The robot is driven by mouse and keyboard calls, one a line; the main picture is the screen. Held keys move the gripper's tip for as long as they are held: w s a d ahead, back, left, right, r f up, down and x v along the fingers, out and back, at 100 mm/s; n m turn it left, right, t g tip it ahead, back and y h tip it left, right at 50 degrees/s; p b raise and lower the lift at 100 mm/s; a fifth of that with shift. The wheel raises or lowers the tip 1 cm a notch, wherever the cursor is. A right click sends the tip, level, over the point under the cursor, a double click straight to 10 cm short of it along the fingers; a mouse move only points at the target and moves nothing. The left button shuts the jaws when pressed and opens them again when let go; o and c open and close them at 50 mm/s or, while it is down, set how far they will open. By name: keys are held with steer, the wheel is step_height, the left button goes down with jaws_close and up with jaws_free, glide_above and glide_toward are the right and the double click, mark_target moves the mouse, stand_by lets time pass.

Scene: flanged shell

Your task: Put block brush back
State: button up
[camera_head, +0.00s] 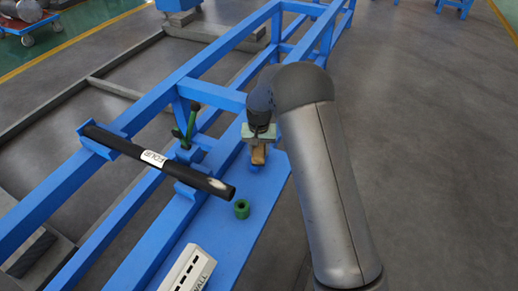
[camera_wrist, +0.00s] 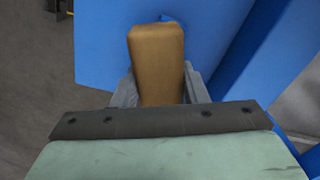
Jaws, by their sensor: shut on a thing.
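The block brush (camera_wrist: 157,55) is a tan-brown block in the wrist view. It sits between the two grey fingers of my gripper (camera_wrist: 160,88), which is shut on it. Its far end points away from the wrist, over a blue surface. In the head view my gripper (camera_head: 258,142) is above the blue shelf (camera_head: 215,235) of the frame, and the brown brush end (camera_head: 258,155) shows just below it. I cannot tell whether the brush touches the shelf. A small blue part (camera_wrist: 167,19) shows just behind the brush's far end; the brush's underside is hidden.
A black pipe (camera_head: 140,152) with a white label lies across blue supports. A green-handled clamp (camera_head: 187,128) stands behind it. A green ring (camera_head: 241,209) and a white box (camera_head: 188,270) are on the shelf. Open grey floor lies to the right.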

steer(key=o, duration=1.3)
steer(key=shift+f, duration=0.1)
step_height(320, 180, up, 11)
steer(key=shift+r+p, duration=0.1)
steer(key=shift+p, duration=0.4)
steer(key=s+d+r, duration=0.5)
steer(key=s+d, duration=0.1)
steer(key=s, duration=0.3)
steer(key=s+d+r, duration=0.5)
steer(key=s+d, duration=0.1)
steer(key=s, duration=0.2)
steer(key=s+d, duration=0.1)
steer(key=s, duration=0.4)
steer(key=s+d+f, duration=0.1)
steer(key=s+d, duration=0.1)
steer(key=s, duration=0.4)
steer(key=s+d+f, duration=0.1)
steer(key=s+d, duration=0.1)
steer(key=s, duration=0.4)
steer(key=shift+s+d, duration=0.25)
